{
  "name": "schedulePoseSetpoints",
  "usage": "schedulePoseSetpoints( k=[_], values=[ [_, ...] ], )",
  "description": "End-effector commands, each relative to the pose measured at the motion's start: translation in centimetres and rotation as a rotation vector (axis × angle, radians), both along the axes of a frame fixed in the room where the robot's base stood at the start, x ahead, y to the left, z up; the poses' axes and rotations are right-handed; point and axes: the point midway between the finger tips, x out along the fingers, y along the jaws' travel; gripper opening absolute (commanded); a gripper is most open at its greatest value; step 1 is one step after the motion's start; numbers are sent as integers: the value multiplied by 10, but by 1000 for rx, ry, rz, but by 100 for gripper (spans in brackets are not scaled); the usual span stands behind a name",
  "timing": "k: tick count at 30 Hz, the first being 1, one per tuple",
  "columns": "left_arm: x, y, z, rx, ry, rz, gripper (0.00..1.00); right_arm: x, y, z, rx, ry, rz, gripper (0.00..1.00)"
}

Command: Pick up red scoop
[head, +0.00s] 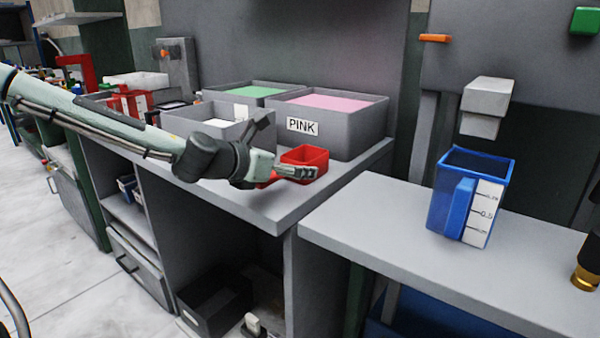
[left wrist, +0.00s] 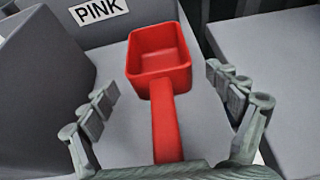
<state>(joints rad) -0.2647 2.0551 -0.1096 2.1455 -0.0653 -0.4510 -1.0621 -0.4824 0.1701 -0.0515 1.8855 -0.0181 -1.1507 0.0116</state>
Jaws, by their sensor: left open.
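The red scoop (head: 306,160) lies on the grey counter in front of the bin labelled PINK. In the left wrist view the scoop (left wrist: 162,60) has its open bowl facing up and away, with its handle running toward my gripper. My left gripper (head: 298,172) is at the scoop in the head view, partly covering its handle. In the left wrist view my left gripper (left wrist: 165,105) is open, with one finger on each side of the handle and visible gaps between. My right gripper is not in view.
Grey bins with pink (head: 325,102) and green (head: 250,91) contents stand behind the scoop, with another bin (head: 217,113) at left. A blue measuring jug (head: 470,195) stands on the right-hand counter (head: 370,228). The counter front edge is close to the scoop.

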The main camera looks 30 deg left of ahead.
Motion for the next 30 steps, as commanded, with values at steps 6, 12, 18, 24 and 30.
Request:
schedulePoseSetpoints(
  k=[6,12,18,24,30],
  values=[
    [4,-1,-2,-1,0,0,90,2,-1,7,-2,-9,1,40],
    [4,-1,-1,-1,0,0,80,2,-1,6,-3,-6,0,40],
    [4,-1,-1,-1,0,0,55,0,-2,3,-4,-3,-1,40],
    [4,-1,-1,0,-2,0,32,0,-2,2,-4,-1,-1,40],
    [4,-1,0,0,-2,0,32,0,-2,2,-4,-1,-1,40]
  ],
)
